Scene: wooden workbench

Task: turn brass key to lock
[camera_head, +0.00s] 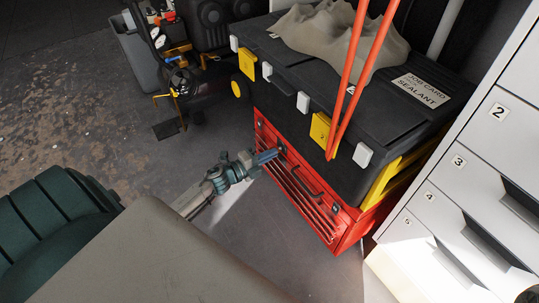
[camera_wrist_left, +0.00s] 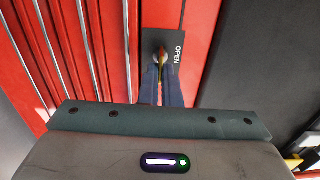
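The red tool chest (camera_head: 300,195) sits low under a black case, and its slatted front faces my left arm. My left gripper (camera_head: 266,157) reaches the chest's front near its upper left corner. In the left wrist view, a dark lock plate marked OPEN (camera_wrist_left: 178,36) is on the red front. The brass key (camera_wrist_left: 161,54) shows as a small bit at the plate, mostly hidden by the fingers. The left fingers (camera_wrist_left: 162,76) are close together on either side of the key and appear shut on it. My right gripper cannot be made out.
The black case (camera_head: 310,85) with yellow and white latches stands on the chest, with a crumpled cloth (camera_head: 335,38) and orange bars above. A white drawer cabinet (camera_head: 470,160) stands at the right. A handle (camera_head: 300,180) sticks out from the chest. Floor at left is mostly clear.

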